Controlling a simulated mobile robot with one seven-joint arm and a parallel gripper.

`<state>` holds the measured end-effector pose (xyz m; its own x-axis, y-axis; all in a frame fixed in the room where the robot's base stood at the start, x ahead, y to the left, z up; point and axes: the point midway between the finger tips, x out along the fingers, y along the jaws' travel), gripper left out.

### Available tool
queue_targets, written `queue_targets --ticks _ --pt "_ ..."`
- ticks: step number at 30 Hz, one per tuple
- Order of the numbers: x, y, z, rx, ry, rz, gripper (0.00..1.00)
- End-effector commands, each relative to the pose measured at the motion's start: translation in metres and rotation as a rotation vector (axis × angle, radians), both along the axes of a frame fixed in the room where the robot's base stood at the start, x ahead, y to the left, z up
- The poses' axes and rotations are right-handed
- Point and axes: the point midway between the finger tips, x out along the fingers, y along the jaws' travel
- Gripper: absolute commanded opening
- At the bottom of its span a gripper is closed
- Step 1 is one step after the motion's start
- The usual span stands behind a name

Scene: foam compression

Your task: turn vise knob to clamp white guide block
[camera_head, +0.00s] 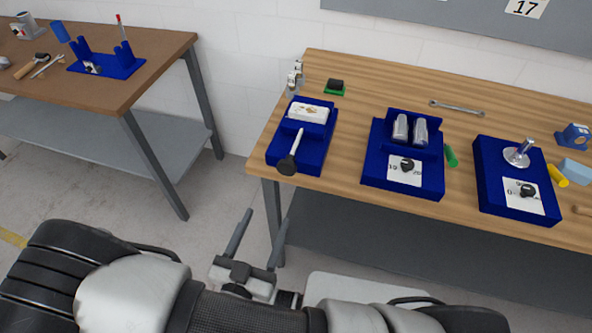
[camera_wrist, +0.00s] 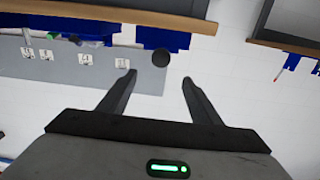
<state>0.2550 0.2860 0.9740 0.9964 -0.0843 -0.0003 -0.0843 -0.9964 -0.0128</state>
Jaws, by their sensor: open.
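A blue vise (camera_head: 314,147) stands at the left end of the right-hand wooden table. The white guide block (camera_head: 308,112) lies in its far part. A pale screw rod runs toward me to a dark round vise knob (camera_head: 287,165) at the table's front edge. My gripper (camera_head: 258,228) is open and empty, in front of the table and nearer to me than the knob. In the wrist view the dark knob (camera_wrist: 161,57) shows beyond and between the two open fingers (camera_wrist: 160,76), apart from them. The block is not clear in the wrist view.
To the vise's right stand a blue fixture with two metal cylinders (camera_head: 410,132) and another with a metal post (camera_head: 518,155). A wrench (camera_head: 456,107) lies behind. A second table (camera_head: 150,62) is at left, with a floor gap between the tables.

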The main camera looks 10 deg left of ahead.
Motion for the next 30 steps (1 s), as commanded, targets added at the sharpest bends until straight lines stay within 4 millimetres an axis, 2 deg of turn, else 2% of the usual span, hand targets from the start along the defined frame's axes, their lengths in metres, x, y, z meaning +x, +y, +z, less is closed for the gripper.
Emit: queue_targets --ticks 5,21,27,30 --pt "0.013 0.0 0.0 -0.016 -0.003 0.007 0.58" --pt "0.126 -0.01 0.001 -0.012 -0.002 0.002 0.58" --pt "0.158 -0.012 0.0 -0.011 -0.001 0.003 0.58" --pt "0.167 -0.013 0.0 -0.012 0.0 0.005 0.58"
